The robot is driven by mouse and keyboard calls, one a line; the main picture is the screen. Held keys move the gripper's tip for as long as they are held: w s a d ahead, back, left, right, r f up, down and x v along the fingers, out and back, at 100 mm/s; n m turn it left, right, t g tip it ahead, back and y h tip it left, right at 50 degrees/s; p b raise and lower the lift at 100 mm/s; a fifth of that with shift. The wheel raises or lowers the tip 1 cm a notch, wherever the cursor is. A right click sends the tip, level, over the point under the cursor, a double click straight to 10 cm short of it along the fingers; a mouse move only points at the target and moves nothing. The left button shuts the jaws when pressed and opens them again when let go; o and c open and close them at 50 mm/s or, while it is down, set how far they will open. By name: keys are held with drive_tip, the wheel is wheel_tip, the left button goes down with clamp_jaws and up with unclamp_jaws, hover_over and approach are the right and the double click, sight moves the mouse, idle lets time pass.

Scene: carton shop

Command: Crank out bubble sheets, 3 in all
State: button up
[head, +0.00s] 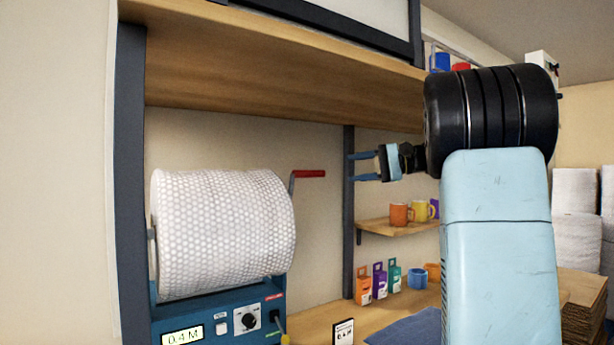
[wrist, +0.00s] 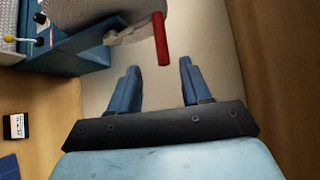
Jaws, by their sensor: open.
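A large roll of white bubble wrap (head: 220,230) sits on a blue dispenser (head: 212,318) at the left of the bench in the head view. Its crank has a red handle (head: 311,174) at the roll's right end, pointing right. The dispenser's display reads 0.4 M. No cut sheet is visible.
A small card (head: 343,332) reading 0.4 M stands on the bench near a dark blue mat (head: 405,328). Small coloured boxes (head: 379,281) and a blue mug (head: 417,278) stand behind. A shelf (head: 388,226) holds mugs. A wooden shelf overhangs above; a dark post stands beside my gripper.

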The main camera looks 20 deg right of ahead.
sight(314, 174)
drive_tip(key=x, duration=1.3)
drive_tip(key=shift+f, duration=0.1)
drive_tip(key=shift+c, duration=0.2)
clamp_jaws()
